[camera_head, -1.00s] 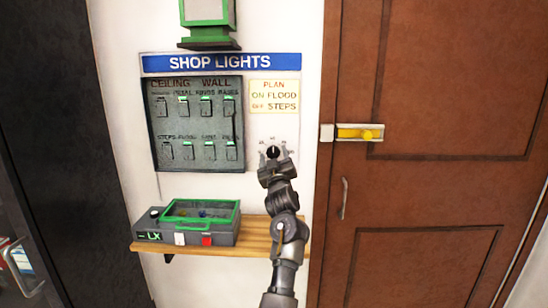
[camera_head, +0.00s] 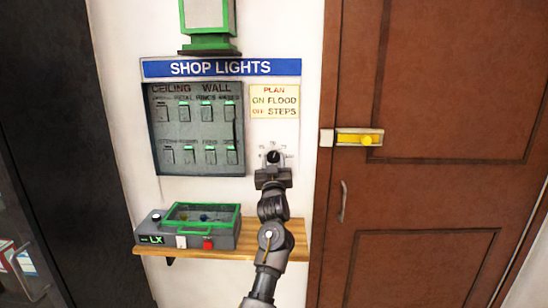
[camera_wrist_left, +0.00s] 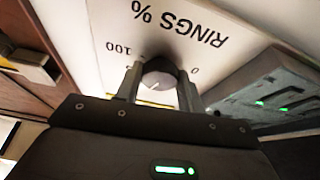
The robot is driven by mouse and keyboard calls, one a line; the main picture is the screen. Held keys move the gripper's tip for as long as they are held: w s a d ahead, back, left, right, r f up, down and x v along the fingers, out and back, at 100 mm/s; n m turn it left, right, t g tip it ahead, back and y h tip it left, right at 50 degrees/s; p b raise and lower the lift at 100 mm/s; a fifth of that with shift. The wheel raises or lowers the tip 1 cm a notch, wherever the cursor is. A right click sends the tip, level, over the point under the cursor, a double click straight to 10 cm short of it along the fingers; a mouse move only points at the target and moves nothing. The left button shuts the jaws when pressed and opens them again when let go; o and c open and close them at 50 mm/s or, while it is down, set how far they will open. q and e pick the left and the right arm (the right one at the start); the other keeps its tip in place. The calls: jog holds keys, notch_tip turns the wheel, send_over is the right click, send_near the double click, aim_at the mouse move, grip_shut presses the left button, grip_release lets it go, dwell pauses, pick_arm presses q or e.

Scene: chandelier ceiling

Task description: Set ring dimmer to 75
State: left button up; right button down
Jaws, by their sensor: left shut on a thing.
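The ring dimmer is a small dark round knob (camera_head: 273,157) on the white wall, below the plan note. In the left wrist view the knob (camera_wrist_left: 160,75) sits under upside-down "RINGS %" lettering, with 100 on the left and 0 on the right. A pale mark on the knob points to the lower left in that view; the number it meets is hidden. My left gripper (camera_head: 273,170) is at the knob from below. In the left wrist view its fingers (camera_wrist_left: 158,82) stand on both sides of the knob, shut on it. My right gripper is not in view.
A grey switch panel (camera_head: 198,139) with several switches is left of the knob, under a blue "SHOP LIGHTS" sign (camera_head: 221,67). A plan note (camera_head: 274,101) hangs above. A grey-green box (camera_head: 222,237) stands on a wooden shelf (camera_head: 290,243) below. A brown door (camera_head: 450,190) is to the right.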

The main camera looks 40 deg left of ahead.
pick_arm(q)
jog(key=m+h+p, duration=0.1)
jog(key=m, duration=0.1)
jog(key=m+t+p, duration=0.1)
jog(key=m, duration=0.1)
jog(key=shift+s+a+r+h, duration=0.1)
jog(key=shift+r+h, duration=0.05)
jog(key=shift+h, duration=0.25)
jog(key=shift+m+t+h+p, duration=0.35)
jog(key=shift+m+h+p, duration=0.4)
jog(key=shift+m, duration=0.6)
jog(key=shift+m+t+h+p, duration=0.35)
jog(key=shift+m+h+p, duration=0.35)
jog(key=shift+m, duration=0.65)
jog(key=o, duration=0.8)
jog(key=shift+o, duration=0.8)
jog(key=b+v, duration=0.2)
jog(key=v, duration=0.9)
jog(key=shift+b, duration=0.4)
